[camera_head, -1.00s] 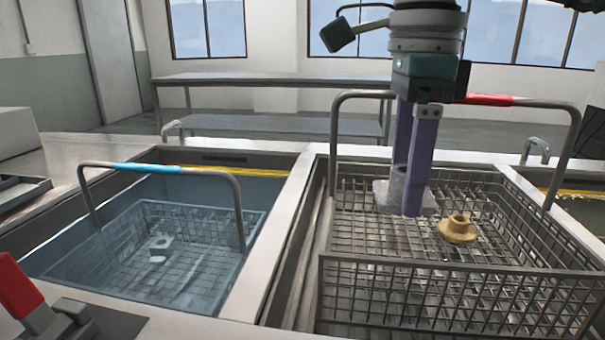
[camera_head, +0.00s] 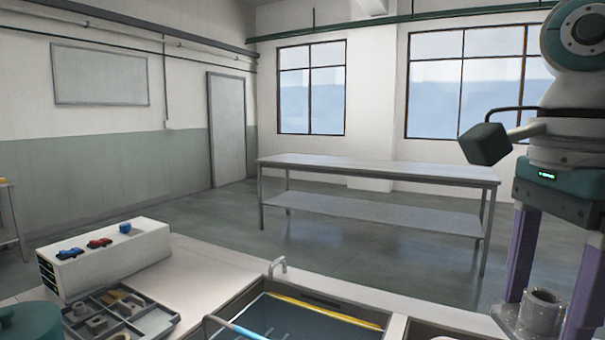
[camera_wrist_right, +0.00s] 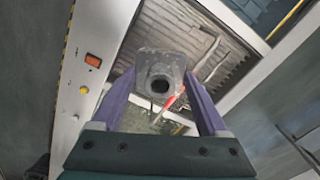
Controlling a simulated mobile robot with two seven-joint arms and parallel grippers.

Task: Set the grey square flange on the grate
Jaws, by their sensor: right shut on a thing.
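My right gripper (camera_head: 545,312) hangs at the right edge of the head view, its purple fingers shut on the grey square flange (camera_head: 540,317). The flange has a square base and a round hollow neck on top, and sits upright between the fingers. In the right wrist view the flange (camera_wrist_right: 160,66) also shows between the fingertips, with its round hole facing the camera. A ribbed grey surface (camera_wrist_right: 215,62) lies behind it there; I cannot tell whether it is the grate. My left gripper is not in view.
A blue tank (camera_head: 290,318) with a blue-handled basket (camera_head: 238,329) is at the bottom of the head view. A compartment tray (camera_head: 155,322) with parts and a white box (camera_head: 110,258) stand left of it. A long metal table (camera_head: 375,172) stands behind.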

